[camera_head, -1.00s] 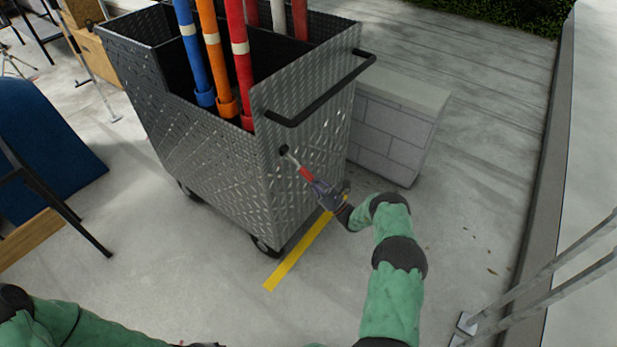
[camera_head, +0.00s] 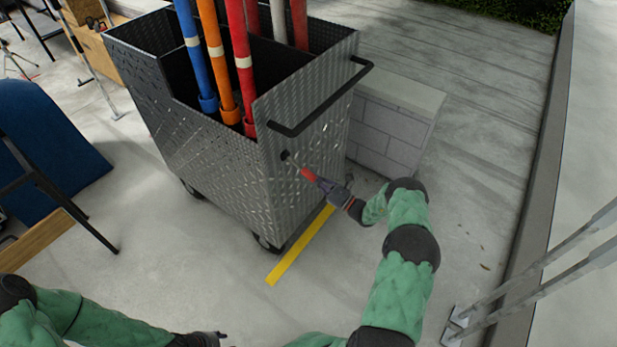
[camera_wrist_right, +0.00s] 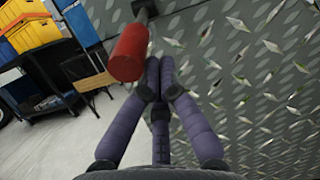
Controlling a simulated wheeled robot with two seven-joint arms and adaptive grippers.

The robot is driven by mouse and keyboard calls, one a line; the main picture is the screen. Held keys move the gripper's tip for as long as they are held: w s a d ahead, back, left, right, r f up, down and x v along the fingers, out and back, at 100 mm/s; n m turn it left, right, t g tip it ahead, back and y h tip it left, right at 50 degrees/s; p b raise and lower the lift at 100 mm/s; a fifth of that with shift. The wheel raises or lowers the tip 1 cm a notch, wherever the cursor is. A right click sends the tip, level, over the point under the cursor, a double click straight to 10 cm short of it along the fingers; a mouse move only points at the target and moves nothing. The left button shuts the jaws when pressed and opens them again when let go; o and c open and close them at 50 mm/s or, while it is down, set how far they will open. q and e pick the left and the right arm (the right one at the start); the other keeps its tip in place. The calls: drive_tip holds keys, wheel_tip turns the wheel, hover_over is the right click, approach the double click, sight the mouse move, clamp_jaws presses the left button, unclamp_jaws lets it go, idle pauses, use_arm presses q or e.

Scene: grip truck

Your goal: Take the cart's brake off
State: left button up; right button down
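The cart (camera_head: 215,155) is a grey diamond-plate box. Its brake lever has a red grip (camera_head: 308,174) and slants down from a dark pivot on the end panel, below the black push bar. In the right wrist view the red grip (camera_wrist_right: 131,50) lies just left of my right gripper's fingertips (camera_wrist_right: 158,88). Those fingers are drawn together, with the grip beside them, not between them; whether they touch it I cannot tell. In the head view my right gripper (camera_head: 331,189) is at the lever's lower end. My left gripper (camera_head: 212,338) is at the bottom edge, its fingers unclear.
Blue, orange and red poles stand in the cart. A grey block wall (camera_head: 392,125) stands close behind it on the right. A yellow floor stripe (camera_head: 300,247) runs below the right gripper. Metal struts (camera_head: 535,265) stand at the right. Concrete in front is clear.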

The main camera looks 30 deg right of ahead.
wheel_tip(320, 180, up, 10)
drive_tip(key=s+g+h+p, duration=0.1)
drive_tip(key=g+p, duration=0.3)
drive_tip(key=p, duration=0.6)
drive_tip(key=shift+d+f+g+h+p, duration=0.2)
drive_tip(key=shift+g+h+p, duration=0.15)
drive_tip(key=shift+h, duration=0.25)
drive_tip(key=s+d+b, duration=0.1)
drive_tip(key=s+d, duration=0.1)
drive_tip(key=s, duration=0.3)
drive_tip(key=s+d+f+b, duration=0.1)
drive_tip(key=s+d, duration=0.2)
drive_tip(key=s, duration=0.2)
drive_tip(key=shift+d, duration=0.3)
